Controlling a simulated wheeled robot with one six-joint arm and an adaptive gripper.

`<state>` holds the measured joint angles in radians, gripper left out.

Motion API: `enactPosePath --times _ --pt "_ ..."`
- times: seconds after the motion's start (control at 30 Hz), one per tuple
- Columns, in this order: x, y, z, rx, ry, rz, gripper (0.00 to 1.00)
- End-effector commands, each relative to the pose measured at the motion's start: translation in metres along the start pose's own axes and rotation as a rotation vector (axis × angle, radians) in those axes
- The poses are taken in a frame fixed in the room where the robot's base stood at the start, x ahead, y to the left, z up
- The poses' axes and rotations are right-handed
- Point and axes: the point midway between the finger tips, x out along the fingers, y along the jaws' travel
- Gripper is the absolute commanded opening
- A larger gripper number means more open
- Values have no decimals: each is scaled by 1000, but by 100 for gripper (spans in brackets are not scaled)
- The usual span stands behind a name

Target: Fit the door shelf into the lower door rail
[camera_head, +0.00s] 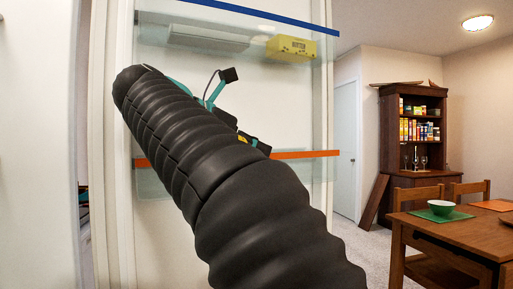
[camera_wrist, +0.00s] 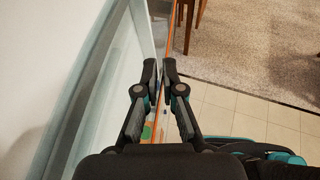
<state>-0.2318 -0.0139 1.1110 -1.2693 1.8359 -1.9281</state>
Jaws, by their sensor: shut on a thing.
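A clear door shelf with an orange front edge (camera_head: 305,154) lies across the lower part of the white door. The orange strip also shows in the wrist view (camera_wrist: 171,28), running away between my fingers. My gripper (camera_wrist: 159,72) is shut on this front edge, one finger on each side. In the head view my black arm covers the middle of the shelf and most of the gripper. The shelf looks about level and close to the door. The lower rail cannot be made out, so I cannot tell whether the shelf is seated in it.
Above is a blue-edged door shelf (camera_head: 270,17) with a yellow butter box (camera_head: 291,48) and a pale grey container (camera_head: 208,38). A dark hutch (camera_head: 412,150) stands behind. Open floor (camera_wrist: 245,115) lies right of the gripper.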

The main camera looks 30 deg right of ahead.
Motion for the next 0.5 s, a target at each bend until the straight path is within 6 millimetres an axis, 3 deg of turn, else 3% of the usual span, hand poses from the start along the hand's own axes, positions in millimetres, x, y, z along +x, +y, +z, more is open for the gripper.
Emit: enactPosePath --times 0.5 --pt "2 0 -4 2 0 1 0"
